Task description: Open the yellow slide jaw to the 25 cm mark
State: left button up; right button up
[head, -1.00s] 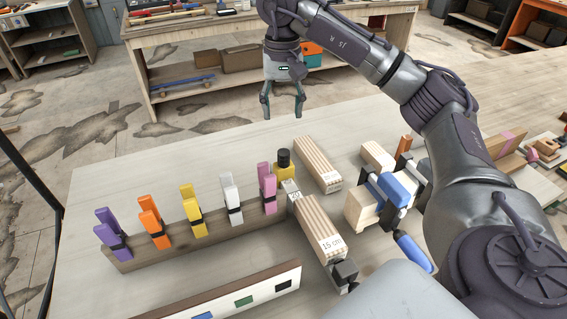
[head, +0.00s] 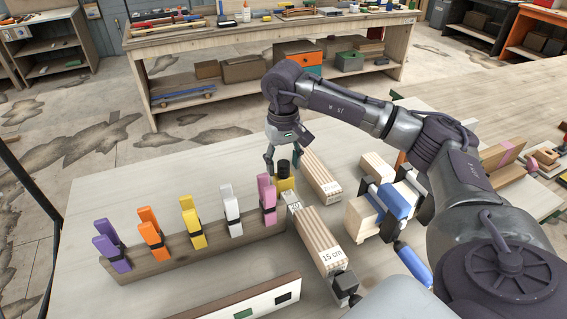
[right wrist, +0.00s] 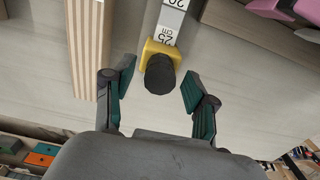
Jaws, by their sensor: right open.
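The yellow slide jaw (head: 285,184) with its black knob (head: 284,166) sits on a grey marked bar (head: 293,203), past the end of the "15 cm" wood strip bundle (head: 318,238). In the right wrist view, the yellow jaw (right wrist: 152,46) is right at the "25 cm" print on the bar (right wrist: 170,22); the exact reading under it is hidden. My right gripper (head: 283,156) is open, just above and behind the knob. In the right wrist view, its open fingers (right wrist: 160,80) stand on either side of the knob, apart from it. My left gripper is not in view.
A wooden rail with coloured clamps (head: 180,240) stands to the left. A second strip bundle (head: 320,178) lies close on the right. A blue-handled clamp (head: 395,200) on wood blocks stands farther right. The table's left back is clear.

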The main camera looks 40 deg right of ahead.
jog(key=shift+f, duration=0.65)
grip_shut()
